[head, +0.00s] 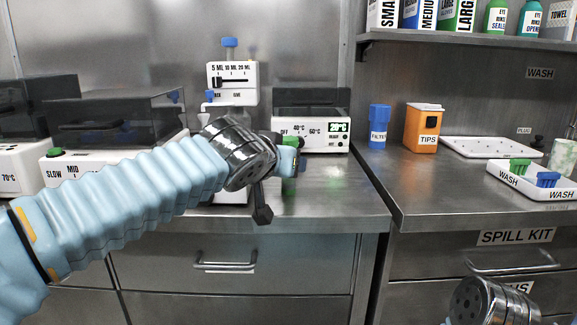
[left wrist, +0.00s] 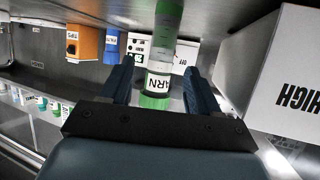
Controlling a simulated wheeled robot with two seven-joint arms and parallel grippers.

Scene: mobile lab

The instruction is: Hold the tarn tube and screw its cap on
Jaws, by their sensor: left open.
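The tarn tube (left wrist: 160,68) has a white label with black letters and green parts; it stands between the two fingers of my left gripper (left wrist: 155,80) in the left wrist view, which is upside down. The fingers are spread, one on each side, with gaps showing. In the head view the tube (head: 289,187) is a green shape over the counter, mostly hidden behind my left wrist. I cannot make out its loose cap for sure. My right wrist shows at the lower right of the head view, but its fingers are out of frame.
Behind the tube stand a white heater box (head: 326,145) and a dispenser (head: 232,78). To the right are a blue filter cup (head: 379,138), an orange tips box (head: 422,140) and a wash tray (head: 516,182) with green and blue items. The right counter's front is clear.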

